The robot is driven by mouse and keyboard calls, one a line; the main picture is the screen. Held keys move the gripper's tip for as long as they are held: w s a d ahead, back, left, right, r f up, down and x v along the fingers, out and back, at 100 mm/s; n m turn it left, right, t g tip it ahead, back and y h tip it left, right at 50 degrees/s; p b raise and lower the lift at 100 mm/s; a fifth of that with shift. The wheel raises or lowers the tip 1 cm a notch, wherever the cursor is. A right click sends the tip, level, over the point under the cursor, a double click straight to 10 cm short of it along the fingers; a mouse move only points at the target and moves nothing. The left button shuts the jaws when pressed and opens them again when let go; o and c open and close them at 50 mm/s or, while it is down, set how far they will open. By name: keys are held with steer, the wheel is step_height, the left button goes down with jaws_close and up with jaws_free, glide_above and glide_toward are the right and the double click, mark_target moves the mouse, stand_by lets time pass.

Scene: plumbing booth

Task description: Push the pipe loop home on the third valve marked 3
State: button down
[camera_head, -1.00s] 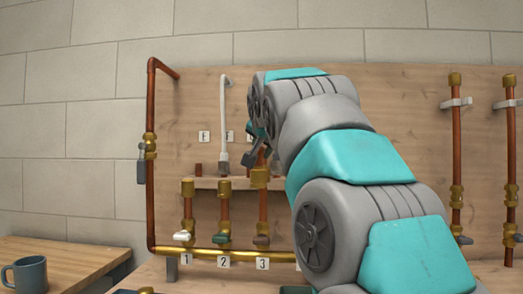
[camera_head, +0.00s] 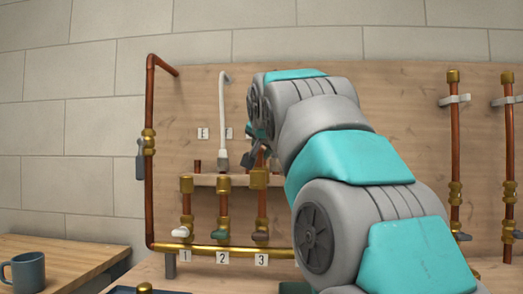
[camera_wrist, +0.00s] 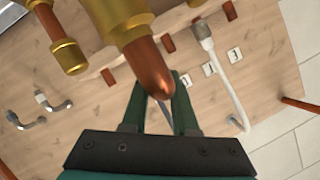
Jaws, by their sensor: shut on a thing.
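The third valve (camera_head: 260,236) stands above the label 3 (camera_head: 261,259), with a copper riser and a wide brass fitting (camera_head: 259,179) on top. My gripper (camera_head: 254,156) is just above that fitting, partly hidden by my arm. In the wrist view, my gripper (camera_wrist: 160,88) has its dark fingers closed at the copper pipe loop (camera_wrist: 150,66), whose rounded bend faces the camera. A brass fitting (camera_wrist: 118,14) surrounds or adjoins the loop's far end. I cannot tell how deep the loop sits in it.
Valves 1 (camera_head: 181,232) and 2 (camera_head: 222,236) stand left of the third. A white hose (camera_head: 222,118) hangs behind them on the wooden board. A tall copper pipe (camera_head: 151,200) borders the left. A mug (camera_head: 24,272) stands on the left table. More pipes (camera_head: 455,150) stand right.

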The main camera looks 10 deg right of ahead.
steer(key=shift+f+b, duration=1.25)
steer(key=shift+f, duration=0.35)
steer(key=c, duration=0.6)
jaws_free()
steer(key=v, duration=0.7)
steer(key=shift+s+r+b, duration=0.2)
steer(key=shift+s+b, duration=0.1)
steer(key=shift+s, duration=0.1)
steer(key=shift+r, duration=0.1)
step_height(320, 180, up, 6)
steer(key=p, duration=0.4)
